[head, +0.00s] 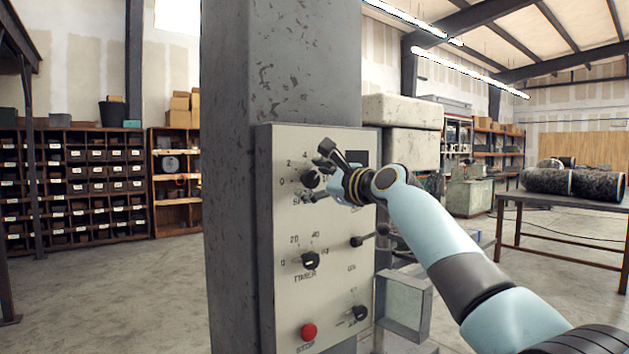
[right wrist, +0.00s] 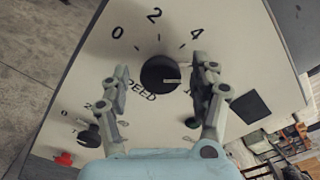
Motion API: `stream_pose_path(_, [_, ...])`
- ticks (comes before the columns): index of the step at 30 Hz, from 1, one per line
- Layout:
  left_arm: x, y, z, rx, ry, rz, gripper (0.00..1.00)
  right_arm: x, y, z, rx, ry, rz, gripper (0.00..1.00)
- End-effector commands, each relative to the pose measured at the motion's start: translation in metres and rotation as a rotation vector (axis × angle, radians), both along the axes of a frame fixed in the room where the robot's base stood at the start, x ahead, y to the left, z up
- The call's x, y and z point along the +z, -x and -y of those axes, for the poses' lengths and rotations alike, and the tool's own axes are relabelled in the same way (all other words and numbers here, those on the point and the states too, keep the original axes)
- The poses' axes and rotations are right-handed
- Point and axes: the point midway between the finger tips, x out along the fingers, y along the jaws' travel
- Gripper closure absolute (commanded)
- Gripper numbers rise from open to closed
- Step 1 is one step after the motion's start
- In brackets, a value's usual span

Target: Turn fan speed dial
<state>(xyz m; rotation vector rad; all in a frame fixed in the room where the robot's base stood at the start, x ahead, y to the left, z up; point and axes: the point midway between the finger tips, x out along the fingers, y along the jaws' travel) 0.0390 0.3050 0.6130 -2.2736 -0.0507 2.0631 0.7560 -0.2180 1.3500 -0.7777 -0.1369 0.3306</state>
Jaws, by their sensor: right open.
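The fan speed dial (head: 311,180) is a round black knob on the upper part of a pale control panel. In the right wrist view the dial (right wrist: 158,74) has a white pointer line facing right, past the 4 mark. Marks 0, 2 and 4 arc above it, and the "SPEED" lettering below is partly covered. My right gripper (head: 322,172) is open in front of the dial. In the right wrist view its fingers (right wrist: 160,68) stand on either side of the dial, with gaps visible on both sides. My left gripper is not in view.
The panel (head: 286,225) is mounted on a grey column (head: 228,200). Below are another black dial (head: 311,260), a lever knob (head: 357,241), a small lower knob (head: 360,313) and a red stop button (head: 309,331). A grey box (head: 405,303) juts out beside the panel.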

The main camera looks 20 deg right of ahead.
Motion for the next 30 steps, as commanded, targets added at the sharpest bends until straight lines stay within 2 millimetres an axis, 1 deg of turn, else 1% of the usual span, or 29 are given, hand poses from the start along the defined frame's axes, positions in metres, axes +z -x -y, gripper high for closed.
stream_pose_path(3, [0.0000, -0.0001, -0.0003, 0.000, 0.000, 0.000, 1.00, -0.0001, 0.0001, 0.0002, 0.000, 0.000, 0.000, 0.37])
stream_pose_path(4, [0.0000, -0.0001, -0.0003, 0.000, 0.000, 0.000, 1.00, -0.0002, 0.0003, 0.0002, 0.000, 0.000, 0.000, 0.40])
stream_pose_path(16, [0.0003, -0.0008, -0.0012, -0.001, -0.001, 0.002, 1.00, -0.0003, 0.0004, 0.0004, -0.001, 0.000, -0.001, 0.92])
stream_pose_path(17, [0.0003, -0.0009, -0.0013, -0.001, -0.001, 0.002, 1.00, -0.0001, 0.0004, 0.0004, -0.001, 0.000, -0.001, 0.94])
stream_pose_path(23, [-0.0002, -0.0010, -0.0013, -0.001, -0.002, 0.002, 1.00, -0.0004, 0.0004, 0.0005, -0.001, 0.014, 0.004, 0.94])
stream_pose_path(30, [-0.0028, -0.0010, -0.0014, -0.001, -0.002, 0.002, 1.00, -0.0007, 0.0004, 0.0006, -0.001, 0.105, 0.038, 0.94])
